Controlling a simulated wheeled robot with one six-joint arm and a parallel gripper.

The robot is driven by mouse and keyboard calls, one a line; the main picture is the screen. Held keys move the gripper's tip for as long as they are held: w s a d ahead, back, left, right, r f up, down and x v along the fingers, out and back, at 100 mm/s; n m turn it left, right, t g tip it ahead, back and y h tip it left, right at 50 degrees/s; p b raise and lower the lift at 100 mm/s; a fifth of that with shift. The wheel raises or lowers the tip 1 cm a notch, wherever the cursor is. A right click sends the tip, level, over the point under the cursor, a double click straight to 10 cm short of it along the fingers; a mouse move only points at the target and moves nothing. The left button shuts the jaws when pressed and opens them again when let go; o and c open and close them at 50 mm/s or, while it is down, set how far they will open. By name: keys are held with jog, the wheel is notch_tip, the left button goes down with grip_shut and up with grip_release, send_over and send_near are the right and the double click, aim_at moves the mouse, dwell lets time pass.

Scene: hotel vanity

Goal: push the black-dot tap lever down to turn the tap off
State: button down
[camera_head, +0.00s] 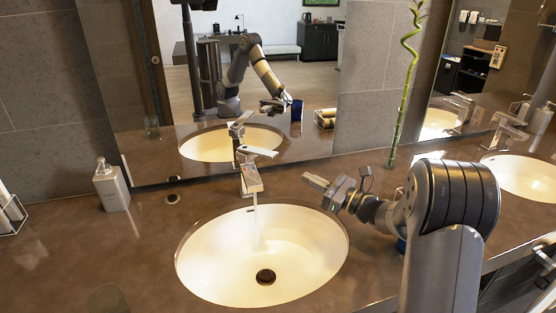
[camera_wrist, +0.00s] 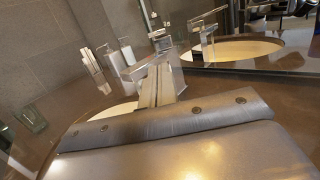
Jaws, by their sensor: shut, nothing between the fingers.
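The chrome tap (camera_head: 249,182) stands behind the near left sink, with its flat lever (camera_head: 259,151) raised above the body. A thin stream of water (camera_head: 256,220) falls from it into the basin. In the wrist view the tap (camera_wrist: 160,85) is in the upper middle, beyond my gripper's grey housing. The black dot is too small to make out. My gripper (camera_head: 312,180) is shut and empty, to the right of the tap and lower than the lever, over the basin's right rear rim. It is apart from the tap.
The white basin (camera_head: 210,273) is sunk in the brown counter (camera_head: 60,250). A soap dispenser (camera_head: 111,185) stands to the left. A mirror (camera_head: 290,120) rises behind the tap. A green bamboo stalk (camera_head: 403,90) stands behind my arm. A second tap (camera_head: 508,128) and sink are at the right.

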dwell(0.3)
jog(key=p+x, duration=0.3)
jog(key=x, duration=0.7)
jog(key=shift+r, duration=0.1)
jog(key=shift+w+a+r+g+h+b, duration=0.15)
jog(key=shift+r+g+h+b, duration=0.35)
jog(key=shift+r, duration=0.8)
jog(key=shift+w+a+r+g+h+b, duration=0.1)
jog(key=shift+r+g+h, duration=0.1)
jog(key=shift+r+h, duration=0.85)
jog(key=shift+r+y, duration=0.35)
